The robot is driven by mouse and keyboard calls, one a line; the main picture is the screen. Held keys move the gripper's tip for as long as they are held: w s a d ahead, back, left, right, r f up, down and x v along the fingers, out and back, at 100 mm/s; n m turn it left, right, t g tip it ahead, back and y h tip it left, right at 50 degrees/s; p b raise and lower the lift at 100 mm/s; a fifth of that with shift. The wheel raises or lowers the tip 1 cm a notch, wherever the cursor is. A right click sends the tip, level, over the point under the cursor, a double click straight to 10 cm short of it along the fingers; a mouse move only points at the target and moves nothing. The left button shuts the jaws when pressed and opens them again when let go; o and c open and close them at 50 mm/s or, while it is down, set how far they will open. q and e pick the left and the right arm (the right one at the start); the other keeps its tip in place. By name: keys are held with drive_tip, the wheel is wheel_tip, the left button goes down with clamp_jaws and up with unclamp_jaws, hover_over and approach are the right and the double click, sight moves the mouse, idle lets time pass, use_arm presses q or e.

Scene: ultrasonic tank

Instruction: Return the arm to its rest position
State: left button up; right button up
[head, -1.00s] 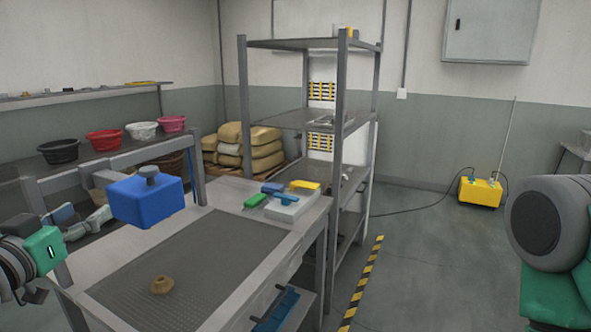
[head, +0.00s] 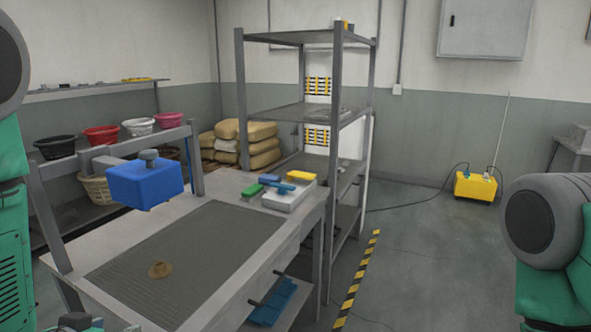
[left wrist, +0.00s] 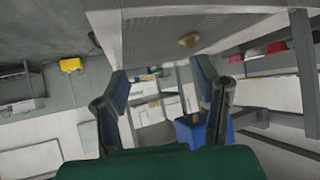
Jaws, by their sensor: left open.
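My left arm (head: 12,190) stands upright along the left edge of the head view, with a dark piece of it low at the bottom left. My left gripper (left wrist: 158,70) shows in the left wrist view, its two dark fingers spread apart with nothing between them. That view is turned over, with the workbench (left wrist: 130,25) at its top. The gripper is clear of the bench. My right arm (head: 545,225) shows at the right edge of the head view; its gripper is out of frame.
A white case (head: 290,197) with coloured tools lies at the back. A metal rack (head: 332,150) stands behind.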

use_arm(q)
drive_tip(key=s+d+f+g+b, duration=0.2)
drive_tip(key=s+f+g, duration=0.3)
drive_tip(key=s+f, duration=0.6)
drive_tip(key=s+d+f+g+b, duration=0.2)
drive_tip(key=s+d+f+g, duration=0.3)
drive_tip(key=s+f, duration=0.7)
wheel_tip(320, 180, down, 2)
drive_tip(key=shift+f, duration=0.1)
